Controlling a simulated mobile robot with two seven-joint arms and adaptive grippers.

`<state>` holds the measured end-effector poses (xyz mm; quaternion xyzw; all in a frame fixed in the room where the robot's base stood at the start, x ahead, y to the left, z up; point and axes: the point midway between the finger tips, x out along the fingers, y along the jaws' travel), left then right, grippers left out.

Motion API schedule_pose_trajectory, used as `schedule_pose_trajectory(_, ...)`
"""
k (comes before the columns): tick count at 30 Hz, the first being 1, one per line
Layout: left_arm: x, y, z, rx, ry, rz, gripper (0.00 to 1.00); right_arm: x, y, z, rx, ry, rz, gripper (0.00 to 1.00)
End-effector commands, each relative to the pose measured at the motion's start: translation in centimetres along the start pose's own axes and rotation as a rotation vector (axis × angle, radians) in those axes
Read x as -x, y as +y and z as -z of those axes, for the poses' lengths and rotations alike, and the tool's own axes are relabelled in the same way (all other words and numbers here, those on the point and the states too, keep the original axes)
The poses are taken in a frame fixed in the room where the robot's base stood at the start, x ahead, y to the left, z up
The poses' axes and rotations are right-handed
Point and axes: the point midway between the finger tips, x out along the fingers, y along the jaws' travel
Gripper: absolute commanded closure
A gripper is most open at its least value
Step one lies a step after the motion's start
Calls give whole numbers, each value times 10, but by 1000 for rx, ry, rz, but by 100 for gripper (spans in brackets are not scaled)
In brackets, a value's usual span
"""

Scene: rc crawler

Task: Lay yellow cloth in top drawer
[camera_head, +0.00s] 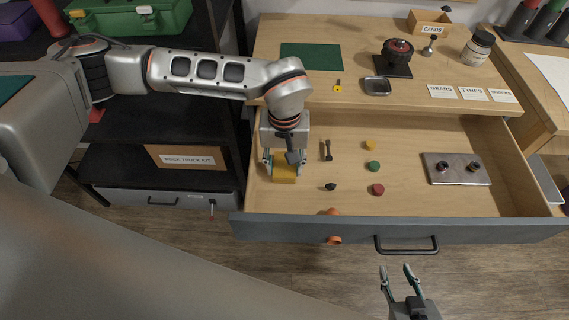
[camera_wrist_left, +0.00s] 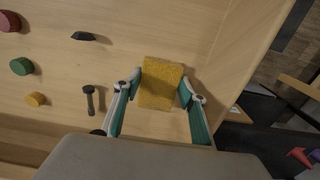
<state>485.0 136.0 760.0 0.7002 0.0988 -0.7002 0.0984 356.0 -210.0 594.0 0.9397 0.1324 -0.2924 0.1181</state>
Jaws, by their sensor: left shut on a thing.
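The yellow cloth (camera_head: 285,173) is a small folded block at the left end of the open top drawer (camera_head: 300,205). My left gripper (camera_head: 283,162) reaches down into the drawer and is shut on the cloth. In the left wrist view the cloth (camera_wrist_left: 160,84) sits between the two fingers of the gripper (camera_wrist_left: 160,92), against the wooden drawer floor. I cannot tell whether it rests on the floor or hangs just above it. My right gripper (camera_head: 397,275) is open and empty in front of the drawer, near its black handle.
The drawer also holds a dark bolt (camera_head: 327,150), several small coloured knobs and a grey plate (camera_head: 455,169) at the right. Orange pieces (camera_head: 334,240) are at the drawer front. The tabletop behind carries a green mat (camera_head: 311,57) and label cards. The drawer's middle front is clear.

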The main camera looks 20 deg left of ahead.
Motion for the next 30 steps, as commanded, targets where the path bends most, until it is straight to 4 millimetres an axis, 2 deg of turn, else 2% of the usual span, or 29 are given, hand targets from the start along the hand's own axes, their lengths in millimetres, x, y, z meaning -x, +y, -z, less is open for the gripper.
schedule_pose_trajectory(1,-2,0,0,0,-1,1,77,0,0,-1,0,-1,1,64)
schedule_pose_trajectory(2,-2,0,0,0,0,0,54,0,0,-1,0,-1,1,64)
schedule_pose_trajectory(3,-2,0,0,0,0,0,44,0,0,-1,0,-1,1,64)
schedule_pose_trajectory(4,-2,0,0,0,0,0,42,0,0,-1,0,-1,1,64)
schedule_pose_trajectory(13,-1,0,0,0,0,0,42,-1,0,1,0,2,0,64)
schedule_pose_trajectory(17,6,0,1,-1,2,-1,42,-3,2,5,1,8,-2,64)
schedule_pose_trajectory(20,21,0,2,-1,5,-2,42,-3,2,8,1,11,-2,64)
schedule_pose_trajectory(30,90,0,2,1,6,-1,42,1,1,11,-7,11,2,64)
